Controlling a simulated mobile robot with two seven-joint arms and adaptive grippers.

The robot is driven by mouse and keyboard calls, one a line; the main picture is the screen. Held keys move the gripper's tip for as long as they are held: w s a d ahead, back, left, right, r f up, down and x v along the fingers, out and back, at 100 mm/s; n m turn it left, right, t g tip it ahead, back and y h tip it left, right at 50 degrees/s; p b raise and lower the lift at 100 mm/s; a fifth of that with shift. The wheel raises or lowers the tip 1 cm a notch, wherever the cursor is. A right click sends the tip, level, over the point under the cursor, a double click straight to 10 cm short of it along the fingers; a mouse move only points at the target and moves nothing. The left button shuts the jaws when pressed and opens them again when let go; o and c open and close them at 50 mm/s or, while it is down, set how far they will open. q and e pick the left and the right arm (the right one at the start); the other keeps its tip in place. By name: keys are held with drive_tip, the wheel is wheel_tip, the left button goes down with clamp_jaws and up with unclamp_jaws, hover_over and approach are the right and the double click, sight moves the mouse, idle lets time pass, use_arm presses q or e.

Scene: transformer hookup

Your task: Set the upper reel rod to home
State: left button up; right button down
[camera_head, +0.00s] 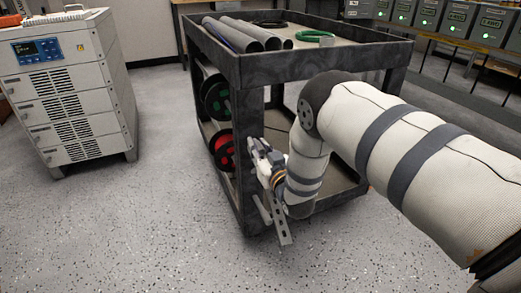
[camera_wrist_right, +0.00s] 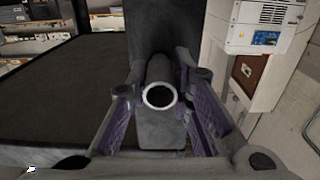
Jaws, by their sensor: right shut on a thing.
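My right gripper (camera_head: 262,150) is at the near post of the dark cart, beside the reels. In the right wrist view, its purple-padded fingers (camera_wrist_right: 160,100) sit on both sides of a grey hollow reel rod (camera_wrist_right: 160,97), shut on it. The rod's pale open end faces the wrist camera. I cannot tell from the head view whether this is the upper rod. The upper reel (camera_head: 215,100) is black and green. The lower reel (camera_head: 224,151) is black and red. Both hang in the cart's left side. My left gripper is not in view.
The dark cart (camera_head: 300,67) carries grey pipes (camera_head: 235,34) and a green coil (camera_head: 314,36) on top. A white cabinet (camera_head: 70,85) stands at left, with clear floor between it and the cart. Grey boxes with green lights (camera_head: 457,20) line the back right.

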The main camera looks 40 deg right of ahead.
drive_tip(key=c, duration=1.6)
unclamp_jaws()
drive_tip(key=shift+w+r, duration=0.1)
drive_tip(key=shift+w, duration=0.05)
drive_tip(key=shift+c, duration=0.2)
drive_tip(key=shift+o, duration=1.1)
drive_tip(key=v, duration=1.2)
